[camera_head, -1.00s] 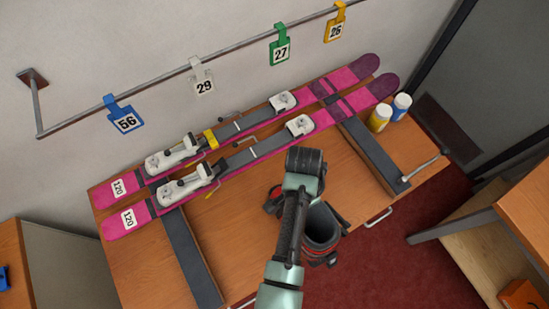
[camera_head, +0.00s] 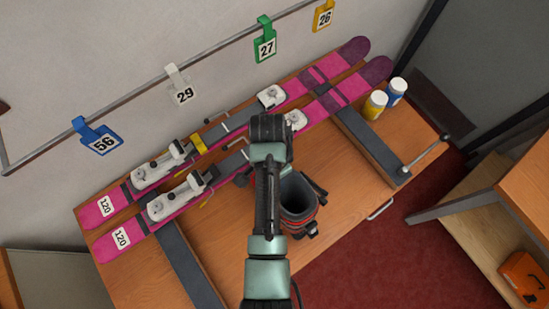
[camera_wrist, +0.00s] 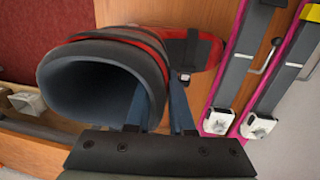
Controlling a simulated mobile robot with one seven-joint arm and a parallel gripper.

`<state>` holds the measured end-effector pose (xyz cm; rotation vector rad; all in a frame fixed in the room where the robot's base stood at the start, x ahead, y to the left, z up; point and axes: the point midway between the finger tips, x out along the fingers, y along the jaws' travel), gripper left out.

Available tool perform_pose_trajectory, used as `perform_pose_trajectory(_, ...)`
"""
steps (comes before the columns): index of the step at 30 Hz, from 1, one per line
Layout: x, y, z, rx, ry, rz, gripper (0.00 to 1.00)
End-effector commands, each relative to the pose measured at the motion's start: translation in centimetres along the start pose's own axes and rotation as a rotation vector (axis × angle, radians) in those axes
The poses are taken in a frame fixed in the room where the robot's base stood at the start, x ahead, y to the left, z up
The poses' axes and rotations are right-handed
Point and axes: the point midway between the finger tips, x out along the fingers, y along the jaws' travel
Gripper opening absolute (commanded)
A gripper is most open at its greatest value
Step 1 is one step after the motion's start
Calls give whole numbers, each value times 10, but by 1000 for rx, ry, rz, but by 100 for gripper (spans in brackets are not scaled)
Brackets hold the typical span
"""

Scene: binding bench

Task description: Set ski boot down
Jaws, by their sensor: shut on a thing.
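The ski boot (camera_head: 298,198) is dark grey with red and black parts. It shows right of my forearm in the head view, over the front part of the wooden bench (camera_head: 340,185). In the wrist view the boot (camera_wrist: 100,80) has its open cuff facing the camera and its red and black toe pointing right. My gripper (camera_wrist: 165,108) is shut on the boot at its cuff. In the head view my arm hides the fingers. I cannot tell whether the sole touches the bench.
Two pink skis (camera_head: 105,209) with white bindings lie along the back of the bench on dark supports (camera_head: 372,140). A yellow bottle (camera_head: 375,105) and a blue bottle (camera_head: 396,91) stand at the right. Numbered tags hang from a wall rail (camera_head: 215,62). Bench space right of the boot is clear.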

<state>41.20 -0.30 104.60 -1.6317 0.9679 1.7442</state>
Motion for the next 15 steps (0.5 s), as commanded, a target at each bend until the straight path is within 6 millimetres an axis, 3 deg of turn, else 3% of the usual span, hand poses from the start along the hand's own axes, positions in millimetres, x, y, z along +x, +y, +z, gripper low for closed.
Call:
perform_pose_trajectory(8,13,-4,6,1,2,-2,0)
perform_pose_trajectory(15,13,-5,8,2,2,-2,0)
